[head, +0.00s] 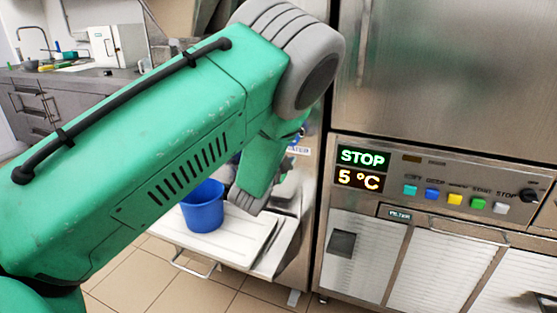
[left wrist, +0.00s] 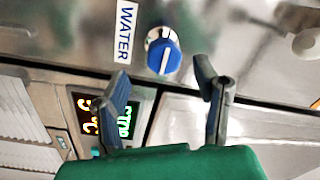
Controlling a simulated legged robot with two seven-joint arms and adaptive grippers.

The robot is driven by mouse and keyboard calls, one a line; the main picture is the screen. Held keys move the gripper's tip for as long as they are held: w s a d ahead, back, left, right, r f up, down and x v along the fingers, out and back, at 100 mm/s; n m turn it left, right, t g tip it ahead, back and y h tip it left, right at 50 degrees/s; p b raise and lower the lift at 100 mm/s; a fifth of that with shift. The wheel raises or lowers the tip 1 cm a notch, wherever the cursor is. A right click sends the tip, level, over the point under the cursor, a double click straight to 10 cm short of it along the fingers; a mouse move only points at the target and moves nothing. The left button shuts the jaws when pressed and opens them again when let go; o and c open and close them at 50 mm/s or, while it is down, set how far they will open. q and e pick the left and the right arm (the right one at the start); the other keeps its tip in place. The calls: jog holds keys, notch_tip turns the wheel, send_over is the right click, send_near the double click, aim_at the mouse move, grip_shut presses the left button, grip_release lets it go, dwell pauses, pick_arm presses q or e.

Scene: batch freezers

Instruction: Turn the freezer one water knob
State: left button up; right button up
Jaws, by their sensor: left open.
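The blue water knob (left wrist: 162,52) shows in the left wrist view on a metal panel, with a white line across its face, beside a white WATER label (left wrist: 124,32). My left gripper (left wrist: 162,74) is open and empty. Its two dark fingers are spread, with the knob showing beyond the gap between them; I cannot tell the exact distance. In the head view my green left arm hides most of the panel and the gripper. Only a bit of blue and part of the label (head: 298,150) show past the arm. My right gripper is not in view.
A blue bucket (head: 203,208) stands on a pale shelf (head: 250,238) below my arm. To the right is a steel unit with a STOP and 5 °C display (head: 361,168), coloured buttons and a black knob (head: 529,193). A sink counter is at the back left.

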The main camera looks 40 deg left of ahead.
pick_arm(q)
jog(key=v, duration=0.6)
jog(key=shift+s, duration=0.4)
jog(key=shift+d+f, duration=0.1)
jog(key=shift+f, duration=0.05)
